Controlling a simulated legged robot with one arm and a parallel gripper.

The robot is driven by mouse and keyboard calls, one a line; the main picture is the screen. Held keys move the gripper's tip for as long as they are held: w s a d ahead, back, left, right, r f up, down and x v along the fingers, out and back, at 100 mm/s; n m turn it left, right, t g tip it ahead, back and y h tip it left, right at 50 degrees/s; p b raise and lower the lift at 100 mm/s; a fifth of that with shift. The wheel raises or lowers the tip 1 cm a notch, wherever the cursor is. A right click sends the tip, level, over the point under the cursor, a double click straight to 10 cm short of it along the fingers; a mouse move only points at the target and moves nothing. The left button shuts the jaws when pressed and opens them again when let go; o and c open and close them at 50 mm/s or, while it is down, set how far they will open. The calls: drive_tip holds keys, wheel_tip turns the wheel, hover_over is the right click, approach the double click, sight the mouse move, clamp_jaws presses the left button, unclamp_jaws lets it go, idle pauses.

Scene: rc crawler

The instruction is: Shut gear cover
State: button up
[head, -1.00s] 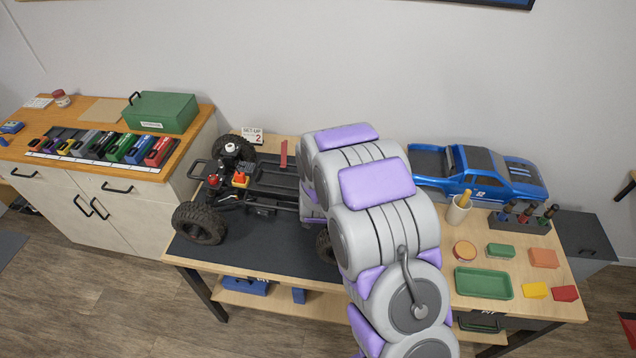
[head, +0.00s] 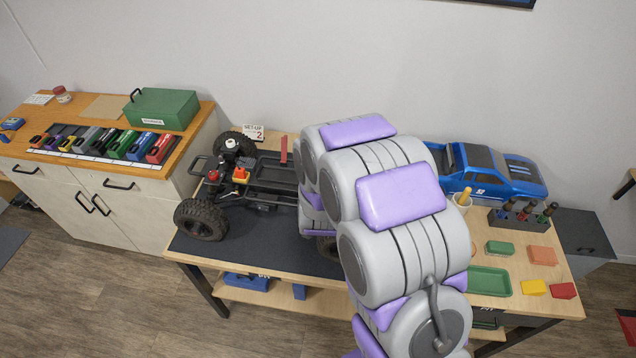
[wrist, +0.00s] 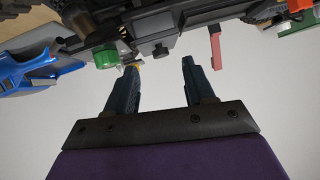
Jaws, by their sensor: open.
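The RC crawler chassis (head: 262,178) sits on the dark mat with its body off. A thin red flap (head: 283,150) stands upright from the chassis, left of my arm. The red flap also shows in the wrist view (wrist: 214,46), hanging from the chassis in that tilted picture. I cannot tell for sure whether it is the gear cover. My gripper (wrist: 158,64) is open and empty, its two dark fingers apart. The fingertips are near the chassis edge, left of the red flap in the wrist view. My arm hides the gripper and the chassis's right part in the head view.
The blue truck body (head: 490,175) lies behind my arm on the right. A green cylinder (wrist: 106,58) is near the left finger. A side cabinet (head: 110,195) stands left.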

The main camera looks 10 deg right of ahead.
drive_tip(key=b+v, duration=0.9)
drive_tip(key=b, duration=0.3)
drive_tip(key=shift+r+b, duration=0.15)
drive_tip(key=shift+b, duration=0.25)
drive_tip(key=shift+s+a, duration=0.15)
drive_tip(key=shift+a, duration=0.05)
idle(0.4)
drive_tip(key=s+d+n+g, duration=0.1)
drive_tip(key=s+d+g, duration=0.2)
drive_tip(key=s, duration=1.4)
drive_tip(key=s+d+n+g+y, duration=0.1)
drive_tip(key=s+d+n+g, duration=0.1)
drive_tip(key=s+g, duration=0.8)
drive_tip(key=s+d, duration=0.1)
drive_tip(key=s, duration=0.6)
drive_tip(key=shift+d+f, duration=0.2)
drive_tip(key=shift+f, duration=0.15)
